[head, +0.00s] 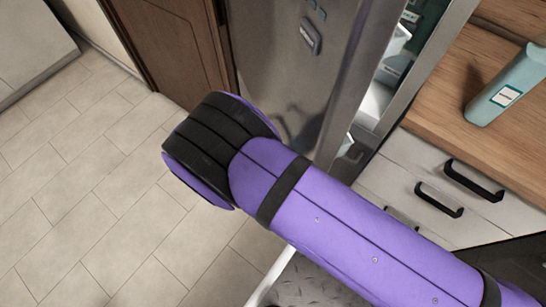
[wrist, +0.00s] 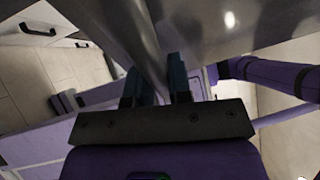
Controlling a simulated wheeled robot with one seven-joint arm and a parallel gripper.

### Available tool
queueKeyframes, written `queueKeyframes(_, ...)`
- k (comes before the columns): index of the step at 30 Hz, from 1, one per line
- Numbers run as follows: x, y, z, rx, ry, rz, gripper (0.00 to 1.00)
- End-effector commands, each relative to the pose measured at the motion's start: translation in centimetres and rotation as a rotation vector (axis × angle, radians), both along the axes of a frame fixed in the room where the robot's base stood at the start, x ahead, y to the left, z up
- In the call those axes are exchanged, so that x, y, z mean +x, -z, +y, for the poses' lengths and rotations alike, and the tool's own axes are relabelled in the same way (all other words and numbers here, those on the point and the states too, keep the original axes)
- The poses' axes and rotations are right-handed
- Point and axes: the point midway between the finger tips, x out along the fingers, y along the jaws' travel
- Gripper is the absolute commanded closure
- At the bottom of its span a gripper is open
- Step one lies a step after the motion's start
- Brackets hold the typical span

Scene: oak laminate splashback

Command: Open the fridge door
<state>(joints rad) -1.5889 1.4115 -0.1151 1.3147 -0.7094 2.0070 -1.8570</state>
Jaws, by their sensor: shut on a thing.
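The fridge door (head: 290,60) is a grey steel panel at the top middle of the head view. It stands ajar, and a strip of the fridge interior (head: 402,50) with items in it shows to its right. In the wrist view the steel door (wrist: 210,30) fills the top. My gripper (wrist: 155,82) has its dark fingers on either side of an upright metal part of the door and is shut on it. I cannot tell whether this part is the handle or the door's edge. In the head view my purple arm hides most of the gripper.
A wooden counter (head: 450,90) with a teal bottle (head: 508,85) is at the right, above white drawers (head: 400,190) with black handles. A brown wooden door or panel (head: 170,45) stands left of the fridge. The tiled floor (head: 80,180) at left is clear.

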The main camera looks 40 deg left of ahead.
Motion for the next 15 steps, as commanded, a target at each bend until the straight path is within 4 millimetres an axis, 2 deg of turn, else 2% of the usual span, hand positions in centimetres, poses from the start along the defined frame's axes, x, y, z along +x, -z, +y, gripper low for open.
queueKeyframes(12, -0.06, 0.06, 0.09, 0.0, 0.001, 0.001, 1.0)
queueKeyframes(13, -0.06, 0.07, 0.08, 0.0, 0.001, 0.001, 0.74)
queueKeyframes(15, -0.06, 0.06, 0.08, 0.0, 0.001, 0.001, 0.58)
